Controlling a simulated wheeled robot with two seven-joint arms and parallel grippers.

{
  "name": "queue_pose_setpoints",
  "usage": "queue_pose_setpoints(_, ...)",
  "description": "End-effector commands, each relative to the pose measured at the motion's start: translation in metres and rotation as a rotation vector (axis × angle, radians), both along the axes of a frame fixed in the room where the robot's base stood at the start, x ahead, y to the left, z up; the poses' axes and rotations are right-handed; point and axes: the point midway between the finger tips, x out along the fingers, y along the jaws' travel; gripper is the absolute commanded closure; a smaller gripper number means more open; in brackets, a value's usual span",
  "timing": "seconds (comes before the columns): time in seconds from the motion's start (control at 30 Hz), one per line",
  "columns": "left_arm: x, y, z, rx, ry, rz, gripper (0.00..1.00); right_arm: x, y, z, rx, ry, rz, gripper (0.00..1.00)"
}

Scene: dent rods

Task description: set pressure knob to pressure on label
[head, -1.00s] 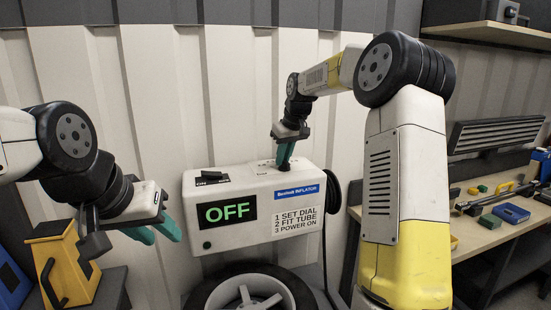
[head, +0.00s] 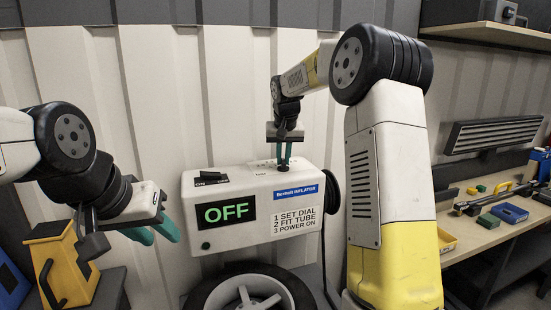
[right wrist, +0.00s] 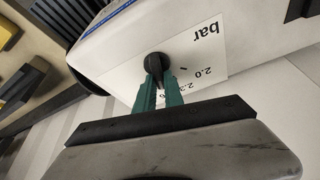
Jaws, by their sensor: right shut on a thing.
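The white inflator box (head: 235,182) stands in the middle of the head view, its screen (head: 227,212) reading OFF in green. The black pressure knob (right wrist: 157,63) is on its top, on a white dial label (right wrist: 205,60) marked "bar" and "2.0"; other figures are partly hidden. My right gripper (right wrist: 159,80) is shut on the knob from above; it also shows in the head view (head: 284,163). My left gripper (head: 160,233) is empty, its teal fingers apart, left of the box. No target pressure label is readable.
A black switch (head: 211,177) marked ON sits on the box top at left. A tyre (head: 250,292) stands below the box. A yellow thing (head: 65,262) is at lower left. A workbench (head: 480,232) with tools is at right.

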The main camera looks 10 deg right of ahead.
Motion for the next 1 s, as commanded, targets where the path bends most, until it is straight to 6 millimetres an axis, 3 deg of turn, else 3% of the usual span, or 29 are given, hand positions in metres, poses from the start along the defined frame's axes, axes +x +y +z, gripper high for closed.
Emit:
queue_pose_setpoints(0.27,0.0,0.0,0.0,0.0,0.0,0.0,0.64,0.0,0.0,0.0,0.0,0.001,0.0,1.0)
queue_pose_setpoints(0.3,0.0,0.0,0.0,0.0,0.0,0.0,0.64,0.0,0.0,0.0,0.0,0.001,0.0,0.83)
queue_pose_setpoints(0.4,0.0,0.0,0.0,0.0,0.0,0.0,0.64,0.0,0.0,0.0,0.0,0.001,0.0,0.65)
queue_pose_setpoints(0.77,0.0,0.0,0.0,0.0,0.0,0.0,0.64,-0.001,0.0,0.003,0.0,0.0,0.0,0.65)
queue_pose_setpoints(1.0,0.0,0.0,0.0,0.0,0.0,0.0,0.64,-0.014,0.001,0.038,0.001,-0.004,-0.001,0.65)
